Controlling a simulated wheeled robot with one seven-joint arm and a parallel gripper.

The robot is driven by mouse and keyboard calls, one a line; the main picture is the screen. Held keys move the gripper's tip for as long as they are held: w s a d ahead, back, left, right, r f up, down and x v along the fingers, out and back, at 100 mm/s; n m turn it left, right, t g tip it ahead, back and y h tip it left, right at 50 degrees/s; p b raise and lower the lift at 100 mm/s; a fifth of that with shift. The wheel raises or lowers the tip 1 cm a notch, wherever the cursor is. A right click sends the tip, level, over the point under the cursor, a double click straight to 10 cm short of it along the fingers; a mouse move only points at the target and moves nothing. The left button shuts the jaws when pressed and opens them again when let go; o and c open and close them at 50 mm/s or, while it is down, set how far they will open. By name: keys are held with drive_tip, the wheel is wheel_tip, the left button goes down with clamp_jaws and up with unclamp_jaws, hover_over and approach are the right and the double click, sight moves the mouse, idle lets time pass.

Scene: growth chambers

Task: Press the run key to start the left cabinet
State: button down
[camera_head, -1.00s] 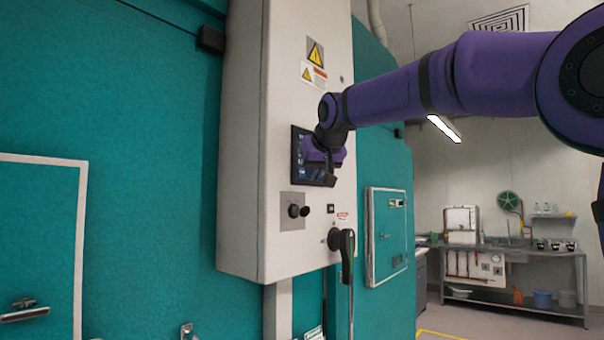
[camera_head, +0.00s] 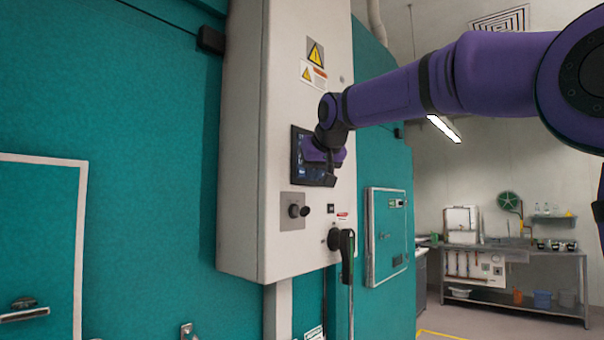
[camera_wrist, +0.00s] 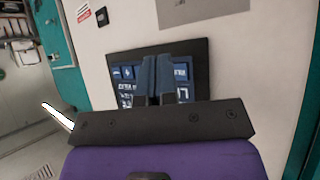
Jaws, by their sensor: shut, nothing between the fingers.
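A dark touchscreen panel (camera_head: 301,167) is set in the front of a pale grey control box (camera_head: 290,95) fixed to the teal cabinet. In the wrist view the screen (camera_wrist: 195,58) shows several blue tiles with white text and icons, partly hidden behind my fingers. My gripper (camera_wrist: 158,72) is shut and empty, its fingertips in front of the middle of the screen. I cannot tell whether they touch it. In the head view my gripper (camera_head: 312,157) reaches the screen from the right, and the wrist covers part of it. The run key itself cannot be made out.
Below the screen are a knob plate (camera_head: 293,211) and a black rotary handle (camera_head: 346,250) that juts out. Warning stickers (camera_head: 315,54) sit above. A steel bench (camera_head: 520,252) stands at the back right, with open floor before it.

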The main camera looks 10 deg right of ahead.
drive_tip(key=shift+w+a, duration=0.1)
drive_tip(key=shift+w, duration=0.05)
drive_tip(key=shift+w+a, duration=0.15)
drive_tip(key=shift+w, duration=0.05)
idle(0.3)
drive_tip(key=shift+w+a, duration=0.2)
drive_tip(key=shift+w, duration=0.05)
idle(0.7)
drive_tip(key=shift+s+d, duration=0.45)
drive_tip(key=shift+s, duration=0.15)
drive_tip(key=shift+s, duration=0.1)
idle(0.4)
drive_tip(key=shift+s+d, duration=0.75)
drive_tip(key=shift+s, duration=0.25)
drive_tip(key=shift+s+d, duration=0.7)
drive_tip(key=shift+s, duration=0.25)
